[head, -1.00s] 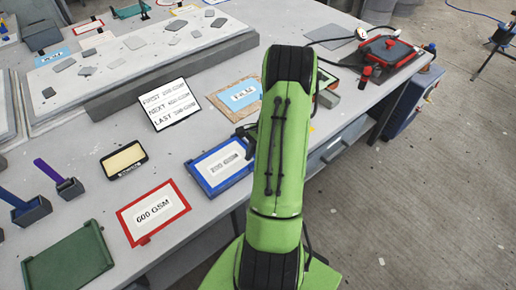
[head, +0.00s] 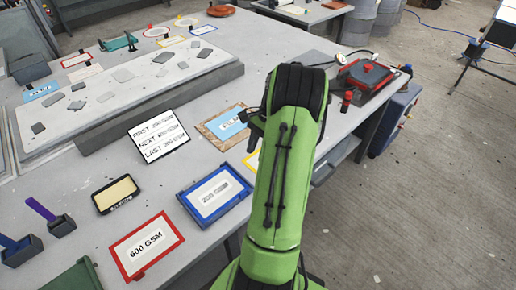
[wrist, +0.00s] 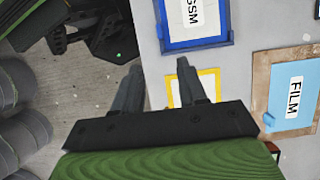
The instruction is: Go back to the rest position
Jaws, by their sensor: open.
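My arm (head: 283,170) rises in the middle of the head view, over the table's right edge. My gripper (wrist: 158,76) shows in the wrist view with its two dark fingers apart and nothing between them. One finger is over the floor and the other is over the table edge, near a yellow-framed tray (wrist: 208,80). In the head view the gripper is mostly hidden behind the arm.
The table (head: 205,160) holds a red-framed 600 GSM tray (head: 128,271), a blue-framed tray (head: 184,194), a wood-framed FILM tray (wrist: 262,100), an order sign (head: 158,136) and a red press (head: 346,80). Open floor (head: 430,200) lies to the right.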

